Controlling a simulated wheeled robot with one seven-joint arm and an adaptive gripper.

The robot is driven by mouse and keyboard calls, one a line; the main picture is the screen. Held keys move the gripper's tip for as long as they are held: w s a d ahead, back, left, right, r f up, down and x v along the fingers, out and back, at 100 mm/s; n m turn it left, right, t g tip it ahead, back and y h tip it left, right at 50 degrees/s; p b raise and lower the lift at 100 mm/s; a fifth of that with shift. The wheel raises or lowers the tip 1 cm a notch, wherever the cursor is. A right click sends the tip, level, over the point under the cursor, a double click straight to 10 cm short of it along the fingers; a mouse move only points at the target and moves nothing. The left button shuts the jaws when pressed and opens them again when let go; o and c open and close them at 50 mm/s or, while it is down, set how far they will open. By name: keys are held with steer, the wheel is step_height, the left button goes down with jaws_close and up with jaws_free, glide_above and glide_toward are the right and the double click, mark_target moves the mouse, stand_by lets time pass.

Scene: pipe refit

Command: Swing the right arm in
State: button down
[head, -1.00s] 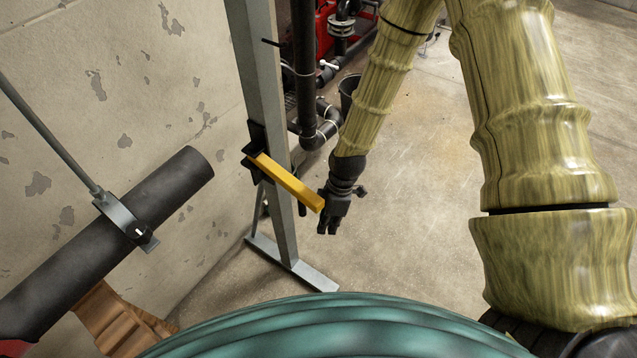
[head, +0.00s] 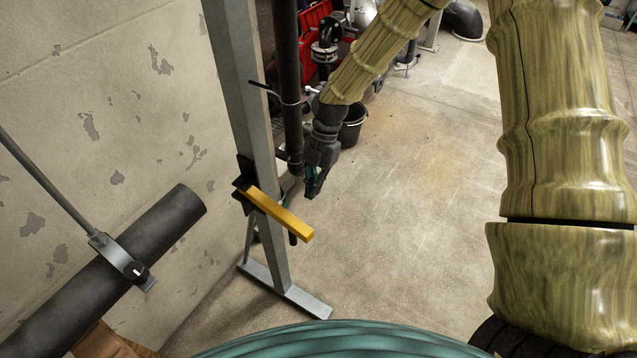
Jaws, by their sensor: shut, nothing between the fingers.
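A yellow arm (head: 278,213) sticks out from a black bracket on a grey steel post (head: 239,82). It points toward the lower right, away from the wall. My gripper (head: 314,190) is shut and empty. In the picture it is just above the outer half of the yellow arm, with a small gap between them. How far it is from the arm in depth I cannot tell.
A dark pipe (head: 123,262) in a clamp lies along the wall at left. The post's foot (head: 300,301) rests on the floor. A black bucket (head: 352,127), a dark vertical pipe (head: 290,75) and red equipment (head: 314,16) are behind. The concrete floor at right is open.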

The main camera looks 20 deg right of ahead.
steer(key=s+a+f+p, duration=0.3)
steer(key=s+a+f, duration=0.1)
steer(key=a+f, duration=0.1)
steer(key=shift+s+f, duration=0.15)
steer(key=shift+f, duration=0.65)
